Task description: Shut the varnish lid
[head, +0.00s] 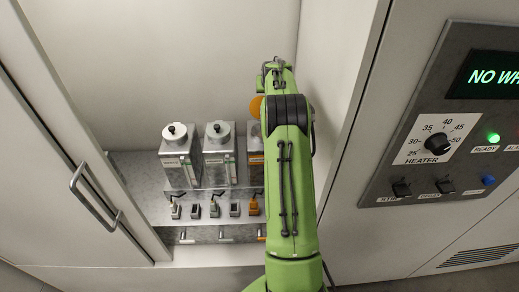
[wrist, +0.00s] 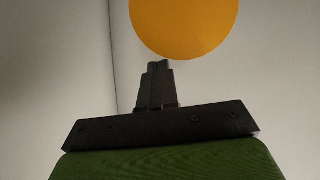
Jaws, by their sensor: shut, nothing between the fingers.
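The varnish lid looks to be the orange round disc (head: 257,107), partly hidden behind my arm in the head view. It appears raised above the amber-fronted container (head: 256,158), facing outward rather than lying flat. In the wrist view the orange disc (wrist: 185,25) fills the top middle, cut off by the upper edge. My gripper (wrist: 158,66) is shut and empty, its tips just below the disc's lower edge in the picture; I cannot tell whether they touch. In the head view my gripper (head: 274,64) is at the far end of the arm.
Small taps and cups (head: 214,207) line the ledge in front. A cabinet door with a handle (head: 95,205) is at left, a control panel (head: 440,140) at right.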

